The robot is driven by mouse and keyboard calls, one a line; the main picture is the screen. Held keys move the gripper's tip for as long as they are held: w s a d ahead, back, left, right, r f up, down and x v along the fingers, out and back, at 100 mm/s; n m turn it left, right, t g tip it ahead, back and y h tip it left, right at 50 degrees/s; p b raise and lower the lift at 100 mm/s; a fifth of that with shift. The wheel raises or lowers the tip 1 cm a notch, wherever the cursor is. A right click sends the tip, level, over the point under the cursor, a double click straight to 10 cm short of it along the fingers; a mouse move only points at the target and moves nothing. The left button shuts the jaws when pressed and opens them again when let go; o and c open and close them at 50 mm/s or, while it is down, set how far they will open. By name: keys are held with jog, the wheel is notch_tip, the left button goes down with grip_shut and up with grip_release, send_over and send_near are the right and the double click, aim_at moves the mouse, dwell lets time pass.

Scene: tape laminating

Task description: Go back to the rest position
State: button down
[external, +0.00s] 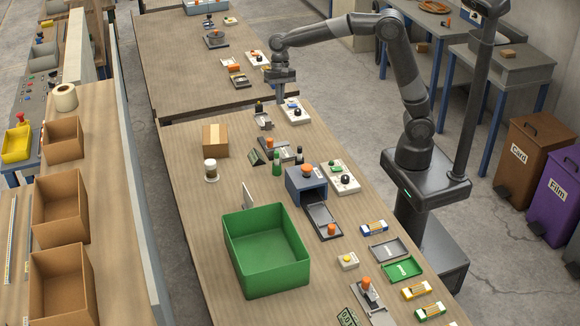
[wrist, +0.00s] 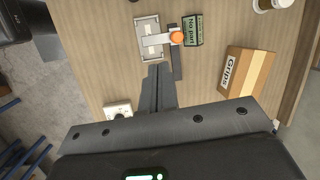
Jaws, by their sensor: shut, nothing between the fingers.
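My gripper (external: 281,101) points down above the far half of the near wooden table, with the arm stretched out from its base on the right. In the wrist view my gripper (wrist: 160,72) has its dark fingers together and holds nothing. A fixture with an orange knob (wrist: 177,38) lies beyond the fingertips in that view, beside a dark "No part" sign (wrist: 193,30). How high the fingertips are above the table is hard to tell.
A cardboard box (external: 216,140) labelled "Grips" and a cup (external: 211,171) stand left of the gripper. A white control plate (external: 297,111) lies close by. A blue box (external: 306,184) and a green bin (external: 265,250) stand nearer. The table's left strip is mostly clear.

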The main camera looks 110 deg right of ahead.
jog(key=s+a+r+n+t+h, duration=0.1)
jog(key=s+a+r+n, duration=0.2)
jog(key=s+a+n, duration=0.45)
jog(key=s+a+r+n+t+h, duration=0.2)
jog(key=s+a+r+n, duration=0.15)
jog(key=s+a, duration=0.7)
jog(key=s+a+f+n+t, duration=0.1)
jog(key=s+a+f+n, duration=0.2)
jog(key=s+n, duration=0.2)
jog(key=shift+s+a+f+n, duration=0.2)
jog(key=shift+s+f+n, duration=0.15)
jog(key=shift+s, duration=0.75)
jog(key=shift+w, duration=0.1)
